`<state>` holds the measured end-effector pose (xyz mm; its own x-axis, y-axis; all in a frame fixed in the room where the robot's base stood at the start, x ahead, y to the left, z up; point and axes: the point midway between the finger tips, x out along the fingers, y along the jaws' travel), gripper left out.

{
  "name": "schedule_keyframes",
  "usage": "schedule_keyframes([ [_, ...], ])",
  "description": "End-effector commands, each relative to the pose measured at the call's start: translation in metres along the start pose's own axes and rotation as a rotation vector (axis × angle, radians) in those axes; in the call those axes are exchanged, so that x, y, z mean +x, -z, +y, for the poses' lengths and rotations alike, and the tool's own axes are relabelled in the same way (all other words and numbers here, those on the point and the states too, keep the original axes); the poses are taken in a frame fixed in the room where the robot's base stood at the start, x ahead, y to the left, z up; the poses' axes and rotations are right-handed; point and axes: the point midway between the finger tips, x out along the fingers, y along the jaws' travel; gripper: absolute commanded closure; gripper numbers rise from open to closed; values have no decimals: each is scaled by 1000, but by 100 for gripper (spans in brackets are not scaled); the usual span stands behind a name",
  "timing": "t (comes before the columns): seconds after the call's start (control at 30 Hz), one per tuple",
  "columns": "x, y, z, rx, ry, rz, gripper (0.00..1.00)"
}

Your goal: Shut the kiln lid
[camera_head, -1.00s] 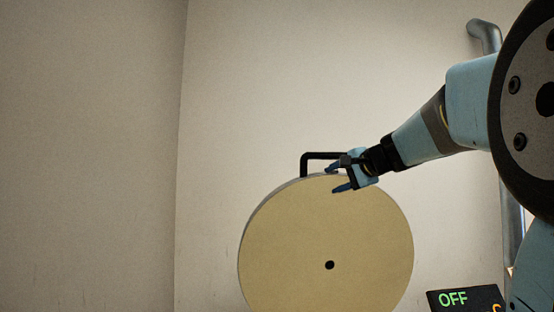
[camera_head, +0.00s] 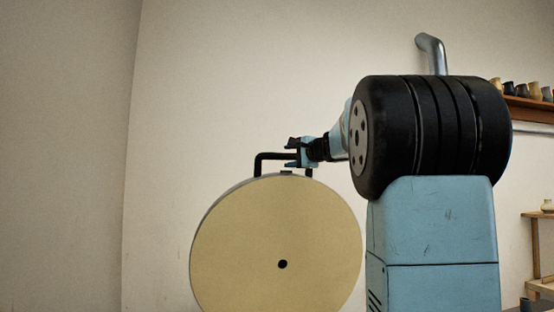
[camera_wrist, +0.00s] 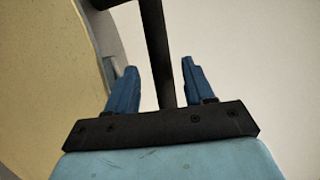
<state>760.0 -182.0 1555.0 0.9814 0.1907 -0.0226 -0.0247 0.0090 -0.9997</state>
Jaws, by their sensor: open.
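The kiln lid (camera_head: 235,240) is a round cream disc with a dark hole near its middle. It stands raised, its flat face toward the head camera; its lower edge is cut off by the frame. A black bar handle (camera_head: 262,156) sits on its top rim. My gripper (camera_head: 292,152) is at the right part of the handle, above the rim. In the wrist view, the open blue fingers (camera_wrist: 160,66) stand either side of a black handle bar (camera_wrist: 153,30), with gaps on both sides. The lid (camera_wrist: 45,85) shows at the left there. The kiln body is out of view.
A grey metal pipe (camera_head: 433,55) runs up the wall behind my arm. A shelf with several pots (camera_head: 520,92) and a lower wooden rack (camera_head: 540,217) stand at the right. The space left of the lid is clear up to the wall.

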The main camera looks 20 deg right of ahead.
Motion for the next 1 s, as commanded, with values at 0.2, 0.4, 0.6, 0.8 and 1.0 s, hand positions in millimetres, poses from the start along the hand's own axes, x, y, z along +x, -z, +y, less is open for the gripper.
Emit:
schedule_keyframes([
  [0.2, 36, 0, 1, 0, -1, -1, 47],
  [0.4, 53, 0, 0, 0, 0, -1, 47],
  [0.6, 57, -1, 0, 0, 1, 0, 47],
  [0.8, 57, -1, 0, 0, 0, -1, 49],
  [1.0, 57, -1, 0, 0, 0, -1, 68],
])
